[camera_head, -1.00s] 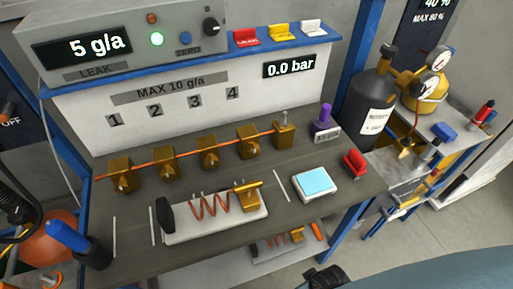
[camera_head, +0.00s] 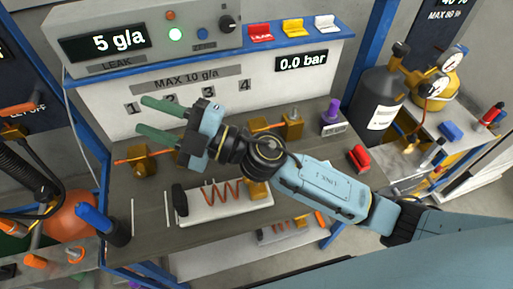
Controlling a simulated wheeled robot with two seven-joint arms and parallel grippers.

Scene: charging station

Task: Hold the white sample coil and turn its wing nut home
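A copper coil (camera_head: 224,190) stands on a white base (camera_head: 215,215) at the front of the grey bench. A black round part (camera_head: 179,198) sits at the base's left end and a brass block (camera_head: 257,189) at its right end. I cannot make out a wing nut on it. My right gripper (camera_head: 142,114), with green fingers, is open and empty. It is above the bench, beyond the coil, pointing left toward the panel numbers. It touches nothing that I can see. My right arm hides part of the bench, including the middle brass blocks. My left gripper is not in view.
A copper pipe with brass blocks (camera_head: 137,160) runs along the bench. A second coil (camera_head: 288,228) lies on the lower shelf. A red object (camera_head: 359,158), a purple-topped part (camera_head: 332,115) and a dark gas cylinder (camera_head: 379,100) are to the right. A blue-handled tool (camera_head: 98,220) stands front left.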

